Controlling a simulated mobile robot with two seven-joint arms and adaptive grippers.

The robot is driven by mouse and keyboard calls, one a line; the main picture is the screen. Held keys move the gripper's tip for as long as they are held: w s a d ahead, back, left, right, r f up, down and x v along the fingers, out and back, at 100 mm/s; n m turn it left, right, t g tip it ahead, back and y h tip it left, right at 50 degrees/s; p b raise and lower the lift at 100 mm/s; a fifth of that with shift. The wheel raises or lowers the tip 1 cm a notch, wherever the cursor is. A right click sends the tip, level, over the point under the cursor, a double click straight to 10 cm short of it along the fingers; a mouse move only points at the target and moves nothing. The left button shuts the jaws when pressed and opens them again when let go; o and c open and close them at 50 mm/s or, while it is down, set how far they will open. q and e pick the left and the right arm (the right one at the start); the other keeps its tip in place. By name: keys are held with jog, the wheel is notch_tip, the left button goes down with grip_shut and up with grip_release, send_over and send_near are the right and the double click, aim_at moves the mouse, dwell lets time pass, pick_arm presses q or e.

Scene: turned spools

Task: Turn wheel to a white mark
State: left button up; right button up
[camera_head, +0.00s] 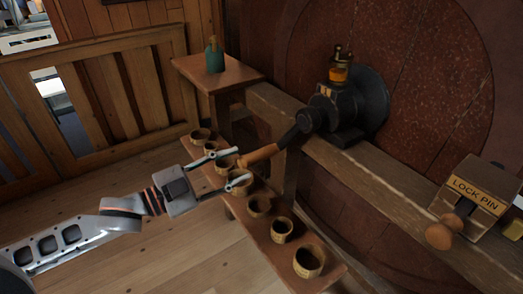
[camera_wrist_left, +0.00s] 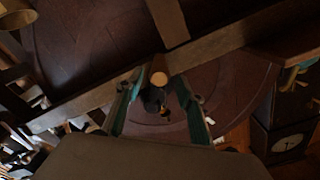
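A dark round wheel (camera_head: 374,98) stands behind a black crank housing (camera_head: 340,112) on a wooden beam. A black crank arm (camera_head: 300,126) reaches out to the left and ends in a wooden handle (camera_head: 260,155). My left gripper (camera_head: 240,165) is open, its two fingertips spread either side of the handle's free end. In the left wrist view the round end of the handle (camera_wrist_left: 158,76) shows between the open fingers; I cannot tell whether they touch it. I cannot make out a white mark. My right gripper is in neither view.
A low plank (camera_head: 334,270) with several small cups runs beneath my left gripper. A green bottle (camera_head: 215,57) stands on a side table (camera_head: 190,68). A box labelled LOCK PIN (camera_head: 478,192) and a wooden knob (camera_head: 440,233) are at right. A clock (camera_wrist_left: 288,143) shows at lower right.

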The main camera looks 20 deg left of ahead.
aim_at(261, 155)
pick_arm(q)
jog(key=shift+x, duration=4.15)
jog(key=shift+f, duration=0.2)
grip_shut()
